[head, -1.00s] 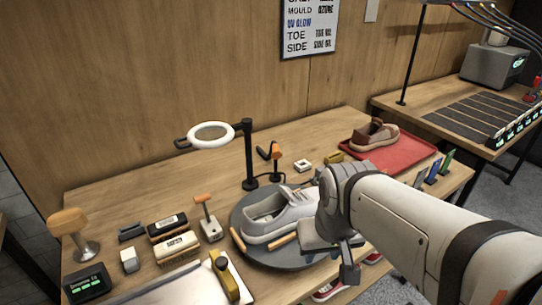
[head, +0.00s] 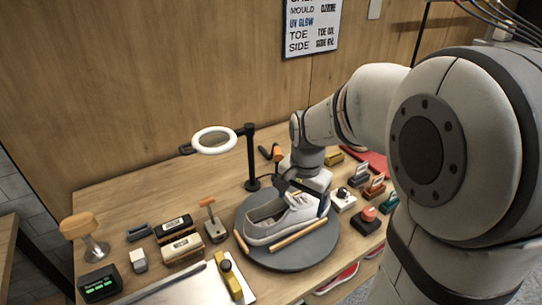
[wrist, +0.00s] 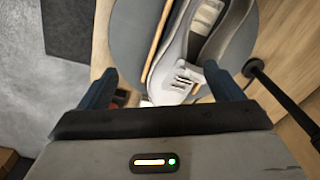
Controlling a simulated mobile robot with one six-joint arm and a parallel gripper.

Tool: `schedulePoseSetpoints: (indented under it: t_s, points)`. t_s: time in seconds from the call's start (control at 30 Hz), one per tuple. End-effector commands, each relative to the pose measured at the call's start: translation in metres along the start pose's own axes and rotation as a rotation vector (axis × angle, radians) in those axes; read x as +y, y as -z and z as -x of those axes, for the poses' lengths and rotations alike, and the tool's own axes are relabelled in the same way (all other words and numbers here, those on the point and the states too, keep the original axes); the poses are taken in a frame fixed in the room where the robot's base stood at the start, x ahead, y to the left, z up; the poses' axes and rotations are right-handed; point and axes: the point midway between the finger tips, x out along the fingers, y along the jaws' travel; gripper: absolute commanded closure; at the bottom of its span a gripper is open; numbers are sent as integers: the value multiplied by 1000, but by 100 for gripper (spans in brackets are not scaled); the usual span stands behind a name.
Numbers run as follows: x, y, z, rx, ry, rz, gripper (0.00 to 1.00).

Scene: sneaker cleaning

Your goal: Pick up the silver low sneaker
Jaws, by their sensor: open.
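The silver low sneaker (head: 272,222) lies on a round dark turntable (head: 312,250), its toe toward the right. In the wrist view the sneaker (wrist: 172,78) extends up from between my gripper's two dark blue fingers. My gripper (head: 307,190) is over the sneaker's right end in the head view, partly hidden by its own wrist. In the wrist view my gripper (wrist: 160,88) is open, with one finger on each side of the sneaker's near end. I cannot tell whether either finger touches it.
Brushes (head: 182,250) and a yellow tool (head: 231,278) are at left; small tools (head: 368,214) crowd the right.

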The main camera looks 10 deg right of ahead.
Motion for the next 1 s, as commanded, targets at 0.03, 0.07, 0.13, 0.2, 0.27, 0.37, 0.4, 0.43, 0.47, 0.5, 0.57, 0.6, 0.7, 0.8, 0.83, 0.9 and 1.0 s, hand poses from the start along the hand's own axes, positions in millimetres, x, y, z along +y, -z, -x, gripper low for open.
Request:
schedulePoseSetpoints:
  t_s: [0.03,0.07,0.13,0.2,0.27,0.37,0.4,0.43,0.47,0.5,0.57,0.6,0.7,0.8,0.83,0.9,1.0]
  points:
    - [-11,12,1,-16,-16,-81,9]
    - [-16,18,-2,-21,-22,-129,6]
    - [-26,29,-9,-32,-37,-232,5]
    - [-34,38,-16,-39,-49,-314,5]
    - [-39,44,-21,-43,-57,-370,5]
    - [-44,50,-28,-46,-66,-433,5]
    - [-45,51,-31,-48,-69,-447,5]
    - [-46,52,-33,-48,-70,-455,5]
    - [-46,52,-36,-48,-71,-461,5]
    - [-46,52,-40,-49,-72,-466,5]
    - [-46,52,-47,-49,-73,-467,5]
    - [-45,51,-51,-49,-72,-467,5]
    - [-45,50,-62,-49,-73,-466,5]
    - [-44,49,-73,-51,-74,-465,5]
    - [-45,49,-78,-50,-74,-465,5]
    - [-45,48,-88,-50,-73,-465,5]
    - [-44,47,-101,-50,-73,-465,5]
